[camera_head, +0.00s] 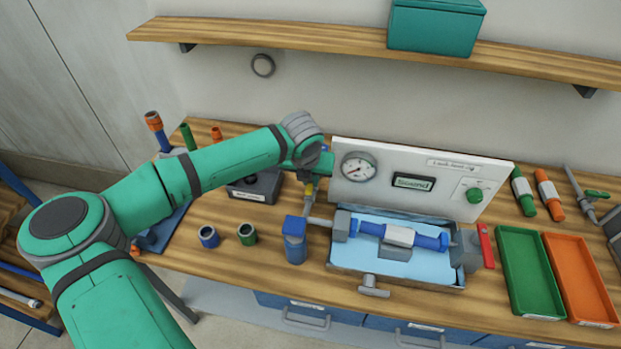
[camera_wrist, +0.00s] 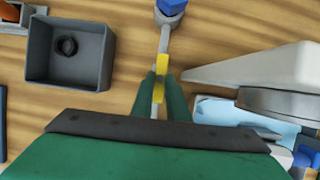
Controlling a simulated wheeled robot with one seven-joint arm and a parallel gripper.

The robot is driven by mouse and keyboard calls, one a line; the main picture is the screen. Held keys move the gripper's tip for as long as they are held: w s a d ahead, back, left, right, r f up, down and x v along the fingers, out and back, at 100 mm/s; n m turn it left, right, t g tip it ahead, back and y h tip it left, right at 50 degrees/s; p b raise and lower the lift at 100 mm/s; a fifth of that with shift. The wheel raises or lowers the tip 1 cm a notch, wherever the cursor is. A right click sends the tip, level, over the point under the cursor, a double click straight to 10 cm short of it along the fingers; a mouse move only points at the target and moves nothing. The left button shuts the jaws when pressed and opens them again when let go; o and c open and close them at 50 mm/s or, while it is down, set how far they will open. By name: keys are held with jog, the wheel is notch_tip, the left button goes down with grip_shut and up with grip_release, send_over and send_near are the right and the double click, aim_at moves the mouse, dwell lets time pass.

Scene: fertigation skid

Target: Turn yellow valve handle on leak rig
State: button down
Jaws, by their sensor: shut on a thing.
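The yellow valve handle (camera_wrist: 158,91) is between my two green fingers in the wrist view. My gripper (camera_wrist: 160,98) is shut on it. In the head view the handle (camera_head: 309,190) shows as a small yellow piece at the left of the leak rig (camera_head: 480,176), just below my gripper (camera_head: 306,172). The rig's white panel carries a round gauge (camera_head: 359,168), a dark display and a green knob (camera_head: 474,196). My wrist partly hides the valve in the head view.
A blue pipe section lies across a light-blue tray (camera_head: 345,257) before the panel, with a red lever (camera_head: 486,246) at right. Green (camera_head: 529,300) and orange (camera_head: 583,308) trays stand right. A blue post (camera_head: 295,240) and small rings (camera_head: 209,236) stand near my arm.

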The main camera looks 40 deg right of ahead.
jog(key=c, duration=1.7)
grip_release()
jog(key=v, duration=1)
jog(key=shift+a+r, duration=0.15)
jog(key=shift+r, duration=0.25)
